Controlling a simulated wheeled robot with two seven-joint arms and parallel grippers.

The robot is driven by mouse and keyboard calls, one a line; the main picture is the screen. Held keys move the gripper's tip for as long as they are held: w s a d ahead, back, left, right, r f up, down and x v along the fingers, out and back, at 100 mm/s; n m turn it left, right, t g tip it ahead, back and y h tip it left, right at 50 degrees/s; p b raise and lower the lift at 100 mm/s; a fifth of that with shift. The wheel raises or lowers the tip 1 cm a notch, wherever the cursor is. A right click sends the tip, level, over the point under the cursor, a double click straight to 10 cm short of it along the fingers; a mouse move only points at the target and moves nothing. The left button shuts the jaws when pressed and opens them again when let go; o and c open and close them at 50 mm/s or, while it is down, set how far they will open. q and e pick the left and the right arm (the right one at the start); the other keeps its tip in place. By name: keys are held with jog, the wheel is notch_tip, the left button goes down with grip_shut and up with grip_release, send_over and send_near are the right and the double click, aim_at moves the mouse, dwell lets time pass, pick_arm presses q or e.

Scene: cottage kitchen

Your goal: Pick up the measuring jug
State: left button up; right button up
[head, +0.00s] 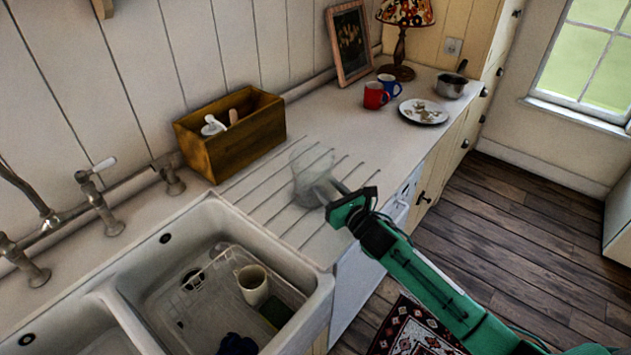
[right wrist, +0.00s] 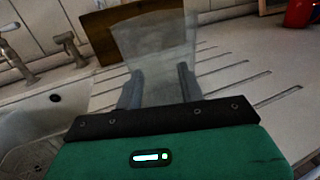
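The measuring jug (head: 309,166) is clear and see-through. It is upright over the grooved drainboard right of the sink; I cannot tell whether its base touches the board. In the right wrist view the jug (right wrist: 155,50) rises between the fingers, its wider rim at the top. My right gripper (head: 322,189) is at the jug's lower near side. In the right wrist view its fingers (right wrist: 159,85) lie along both sides of the jug with no visible gap, so it looks shut on it. My left gripper is out of view.
A wooden box (head: 235,140) with utensils stands behind the jug. The sink (head: 190,240) at left holds a rack with a cream mug (head: 254,285). Red (head: 374,97) and blue mugs (head: 391,84), a plate (head: 423,112) and a saucepan (head: 451,86) stand farther right. Counter between is clear.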

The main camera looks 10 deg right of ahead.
grip_shut()
